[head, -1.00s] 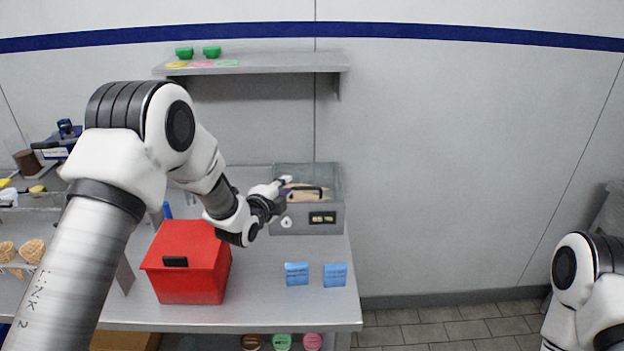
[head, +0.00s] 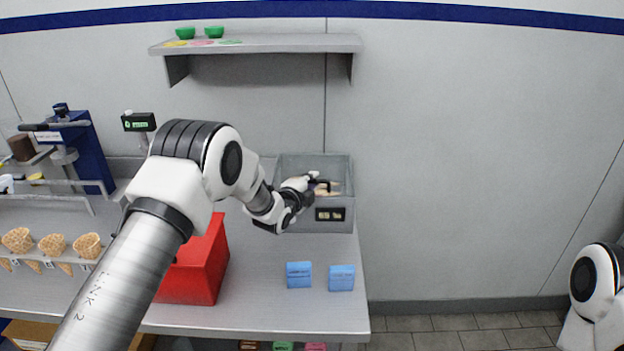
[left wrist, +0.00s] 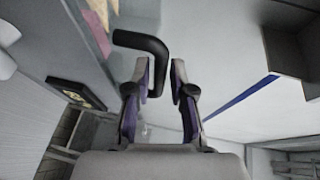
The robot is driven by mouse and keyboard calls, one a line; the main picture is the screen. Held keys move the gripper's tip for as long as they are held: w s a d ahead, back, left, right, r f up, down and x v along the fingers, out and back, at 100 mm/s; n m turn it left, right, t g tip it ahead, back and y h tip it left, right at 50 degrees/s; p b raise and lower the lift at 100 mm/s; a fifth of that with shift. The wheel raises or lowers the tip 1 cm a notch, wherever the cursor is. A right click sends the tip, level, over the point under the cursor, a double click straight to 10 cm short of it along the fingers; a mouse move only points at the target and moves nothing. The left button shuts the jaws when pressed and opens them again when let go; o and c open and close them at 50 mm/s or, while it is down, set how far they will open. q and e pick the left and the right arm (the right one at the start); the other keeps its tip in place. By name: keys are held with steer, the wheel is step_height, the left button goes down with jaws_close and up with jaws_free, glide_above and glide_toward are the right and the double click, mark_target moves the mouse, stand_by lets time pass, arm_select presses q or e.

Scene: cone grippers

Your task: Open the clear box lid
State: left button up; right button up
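The clear box (head: 343,205) stands at the table's right rear, with a dark label on its front and tan items visible inside. Whether its lid is shut or raised is hard to tell. My left gripper (head: 314,182) is at the front top of the box, by its black handle (head: 322,187). In the left wrist view the handle (left wrist: 150,42) is a bent black bar. Its end comes down between the fingers of my left gripper (left wrist: 162,75), near the left finger, with a gap to the right finger. My right gripper is out of view.
A red box (head: 205,265) stands left of the clear box, partly behind my left arm. Waffle cones (head: 52,245) stand at left. A shelf (head: 290,43) hangs above.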

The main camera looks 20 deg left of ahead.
arm_select(q)
steer(key=shift+w+f, duration=0.2)
steer(key=shift+w, duration=0.2)
steer(key=shift+s, duration=0.1)
jaws_close()
steer(key=shift+r, duration=0.15)
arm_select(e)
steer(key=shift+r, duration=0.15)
